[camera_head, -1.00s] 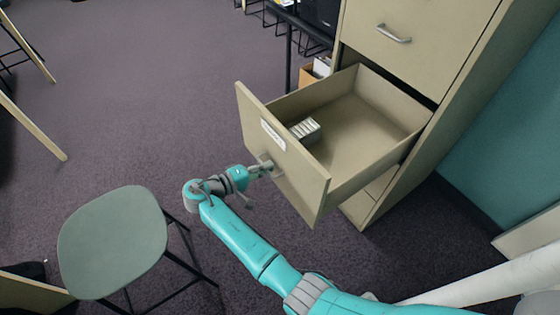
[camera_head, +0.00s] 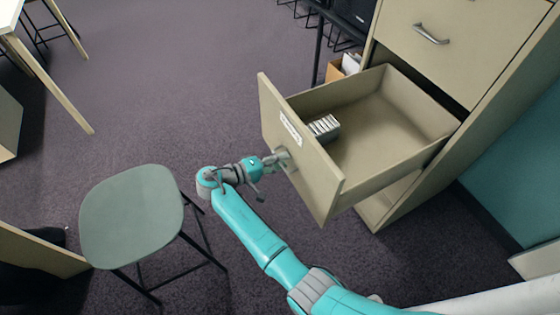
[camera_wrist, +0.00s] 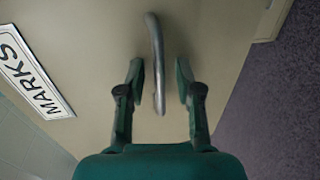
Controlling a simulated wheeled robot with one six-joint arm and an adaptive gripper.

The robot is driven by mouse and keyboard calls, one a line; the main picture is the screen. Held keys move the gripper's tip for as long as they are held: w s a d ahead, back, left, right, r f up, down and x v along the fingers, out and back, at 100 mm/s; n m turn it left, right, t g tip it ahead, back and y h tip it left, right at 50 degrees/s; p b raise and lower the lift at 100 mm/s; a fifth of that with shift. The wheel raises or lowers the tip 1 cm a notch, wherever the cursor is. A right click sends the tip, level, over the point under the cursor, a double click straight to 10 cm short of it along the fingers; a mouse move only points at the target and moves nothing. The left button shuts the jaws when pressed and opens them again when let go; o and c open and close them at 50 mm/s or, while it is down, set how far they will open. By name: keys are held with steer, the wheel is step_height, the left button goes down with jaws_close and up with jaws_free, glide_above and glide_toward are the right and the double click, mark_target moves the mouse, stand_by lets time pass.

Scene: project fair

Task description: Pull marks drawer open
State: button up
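The marks drawer (camera_head: 305,165) stands pulled well out of the beige cabinet, its inside exposed. Its front bears a white label (camera_head: 290,129), which reads MARKS in the wrist view (camera_wrist: 32,75). The metal bar handle (camera_wrist: 155,60) is on the drawer front. In the head view my gripper (camera_head: 275,160) is at the handle and partly covers it. In the wrist view my gripper (camera_wrist: 160,80) has its two fingers apart, one on each side of the handle, with visible gaps between fingers and bar.
A pale block-like stack (camera_head: 323,128) lies inside the drawer. A closed drawer with its own handle (camera_head: 431,35) is above. A green-grey stool (camera_head: 132,217) stands left of my arm. The carpet (camera_head: 180,90) beyond the drawer front is clear.

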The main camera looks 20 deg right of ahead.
steer(key=shift+a, duration=0.15)
steer(key=v, duration=0.7)
steer(key=shift+a+r, duration=0.1)
steer(key=shift+a, duration=0.05)
steer(key=shift+s, duration=0.1)
